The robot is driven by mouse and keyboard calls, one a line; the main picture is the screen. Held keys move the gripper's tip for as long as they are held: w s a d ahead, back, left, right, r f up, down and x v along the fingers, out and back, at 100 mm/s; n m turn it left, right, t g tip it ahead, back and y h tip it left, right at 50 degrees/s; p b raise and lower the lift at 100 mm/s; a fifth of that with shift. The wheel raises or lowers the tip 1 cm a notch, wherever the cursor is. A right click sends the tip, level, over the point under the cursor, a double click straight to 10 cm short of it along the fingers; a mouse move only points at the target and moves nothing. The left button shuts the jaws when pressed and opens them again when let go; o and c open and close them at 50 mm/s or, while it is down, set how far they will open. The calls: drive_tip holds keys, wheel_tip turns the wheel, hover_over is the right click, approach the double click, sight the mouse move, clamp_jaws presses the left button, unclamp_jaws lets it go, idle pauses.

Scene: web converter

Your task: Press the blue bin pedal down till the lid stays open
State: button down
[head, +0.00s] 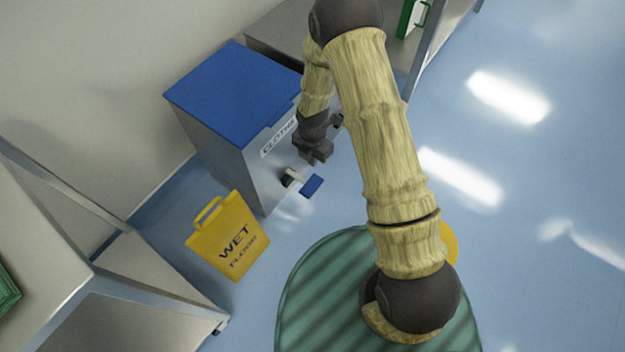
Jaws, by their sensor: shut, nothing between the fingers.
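A grey bin with a flat blue lid (232,92) stands against the wall; the lid lies closed. A label on its front reads like "CLOTHS" and is partly hidden by my arm. The blue pedal (312,186) sticks out low at the front of the bin, on a dark and light mount. My gripper (316,158) is shut and empty. In the head view it shows just above the pedal, in front of the bin. I cannot tell how high it is over the pedal, but a gap shows between them.
A yellow wet floor sign (230,236) stands left of the pedal, near the bin's front corner. A metal bench (275,35) stands behind the bin. The blue floor on the right is clear.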

sight(311, 185)
wheel_tip(311, 185, down, 14)
drive_tip(key=b, duration=0.7)
drive_tip(key=shift+a, duration=0.15)
